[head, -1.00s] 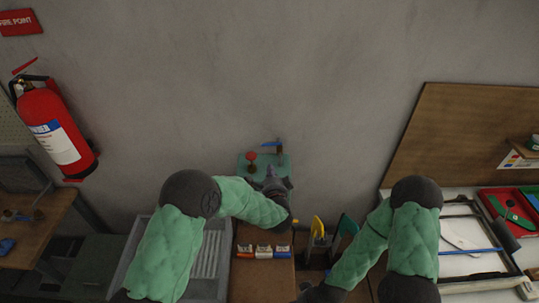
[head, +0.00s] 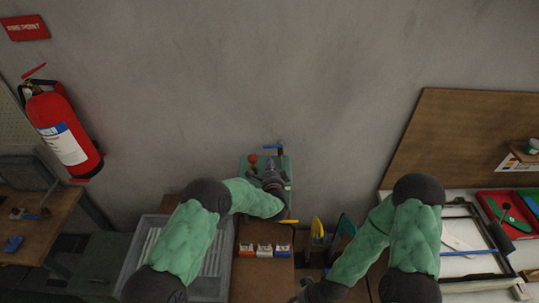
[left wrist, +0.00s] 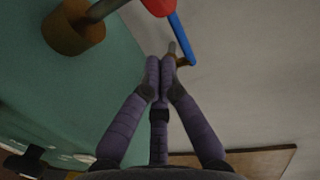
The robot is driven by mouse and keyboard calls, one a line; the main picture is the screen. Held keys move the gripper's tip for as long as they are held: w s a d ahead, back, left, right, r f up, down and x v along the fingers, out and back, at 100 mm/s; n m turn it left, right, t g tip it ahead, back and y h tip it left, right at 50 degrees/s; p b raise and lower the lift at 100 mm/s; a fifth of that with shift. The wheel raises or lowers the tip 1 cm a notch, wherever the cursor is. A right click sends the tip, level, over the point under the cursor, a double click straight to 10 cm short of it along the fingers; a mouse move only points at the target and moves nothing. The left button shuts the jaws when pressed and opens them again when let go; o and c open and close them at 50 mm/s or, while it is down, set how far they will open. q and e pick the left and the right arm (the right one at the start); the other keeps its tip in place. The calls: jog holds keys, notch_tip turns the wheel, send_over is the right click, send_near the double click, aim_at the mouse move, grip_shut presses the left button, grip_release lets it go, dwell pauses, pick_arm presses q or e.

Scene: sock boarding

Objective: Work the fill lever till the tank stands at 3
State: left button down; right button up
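A green unit (head: 246,176) stands against the wall, with a red knob (head: 253,159) on a stem and a blue lever (head: 270,146) at its far side. In the left wrist view, the red knob (left wrist: 158,5) is at the top edge and the blue lever (left wrist: 181,38) slopes down beside it. My left gripper (head: 270,166) is over the unit, near the red knob. In the left wrist view its fingers (left wrist: 160,72) are together, with nothing visible between them; the tips appear close to the lever's lower end. My right gripper (head: 303,295) is low and mostly hidden. No tank level is readable.
Several small boxes (head: 264,251) sit in front of the unit. A grey ribbed tray (head: 143,243) lies left, partly behind my arm. Yellow (head: 317,228) and green (head: 345,226) upright pieces stand right of the boxes. A fire extinguisher (head: 62,135) hangs at far left.

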pick_arm(q)
jog(key=shift+w+a+r+p, duration=0.1)
jog(key=shift+w+r+p, duration=0.1)
jog(key=shift+w, duration=0.9)
jog(key=shift+w+a+r+p, duration=0.1)
jog(key=shift+w+r+p, duration=0.1)
jog(key=shift+w, duration=0.9)
jog(key=shift+w+a+f+b, duration=0.1)
jog(key=shift+w+a+b, duration=0.05)
jog(key=shift+w+b, duration=0.4)
jog(key=shift+r, duration=0.25)
jog(key=shift+a, duration=0.1)
